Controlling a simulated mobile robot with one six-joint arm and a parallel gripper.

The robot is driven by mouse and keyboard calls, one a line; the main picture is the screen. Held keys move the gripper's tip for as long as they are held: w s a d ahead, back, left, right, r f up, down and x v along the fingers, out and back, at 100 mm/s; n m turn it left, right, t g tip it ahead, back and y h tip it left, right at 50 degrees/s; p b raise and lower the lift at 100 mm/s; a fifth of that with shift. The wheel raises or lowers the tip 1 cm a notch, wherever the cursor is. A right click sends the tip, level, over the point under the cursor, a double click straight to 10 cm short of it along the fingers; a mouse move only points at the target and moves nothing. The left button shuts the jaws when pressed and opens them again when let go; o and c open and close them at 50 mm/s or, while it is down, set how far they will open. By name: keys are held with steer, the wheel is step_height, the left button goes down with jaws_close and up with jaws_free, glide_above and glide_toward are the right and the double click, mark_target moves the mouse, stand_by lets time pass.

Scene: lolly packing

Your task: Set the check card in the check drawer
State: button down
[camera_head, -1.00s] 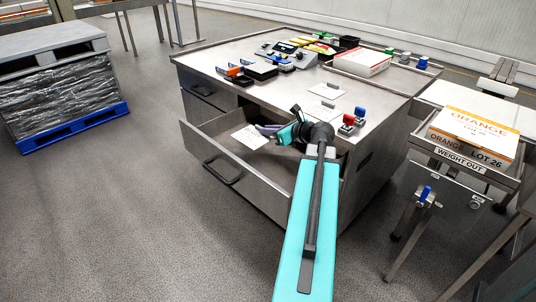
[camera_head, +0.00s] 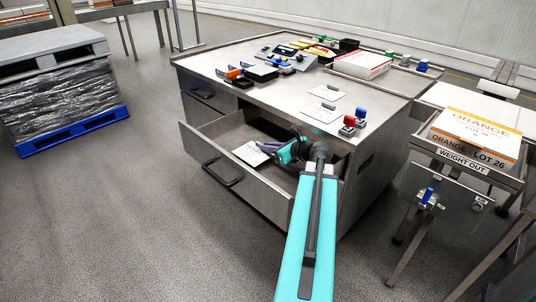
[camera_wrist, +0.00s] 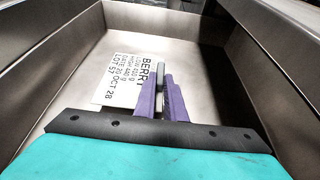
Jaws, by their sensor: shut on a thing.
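The check card (camera_head: 249,154) is white with black print; BERRY and LOT 57 can be read on it in the wrist view (camera_wrist: 112,80). The check drawer (camera_head: 262,190) stands pulled open at the front of the steel bench. My gripper (camera_head: 268,147) reaches down inside the drawer, shut on the card's grey upright grip. In the wrist view, my purple fingers (camera_wrist: 160,84) close on that grip at the card's right edge. The card is flat, at or just above the drawer floor (camera_wrist: 197,50); I cannot tell whether it touches. Part of the card's right side is hidden by the fingers.
The bench top (camera_head: 290,95) above holds another white card (camera_head: 324,112), red and blue stamps (camera_head: 350,125) and several small tools. A weigh-out stand with an orange-labelled box (camera_head: 474,135) stands at right. The drawer walls are close around my gripper. Open floor lies at left.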

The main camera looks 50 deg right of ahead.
steer(key=shift+f, duration=1.35)
steer(key=shift+f, duration=0.1)
steer(key=c, duration=1.8)
jaws_free()
steer(key=shift+s+r, duration=0.15)
steer(key=shift+r, duration=0.05)
steer(key=v, duration=0.5)
steer(key=shift+s+a+r+p, duration=0.1)
steer(key=shift+s+r+p, duration=0.05)
steer(key=shift+s+p, duration=0.15)
steer(key=shift+s+r+p, duration=0.15)
steer(key=shift+r+p, duration=0.05)
steer(key=shift+p, duration=0.2)
steer(key=p+v, duration=0.3)
steer(key=p, duration=0.4)
steer(key=shift+s, duration=0.1)
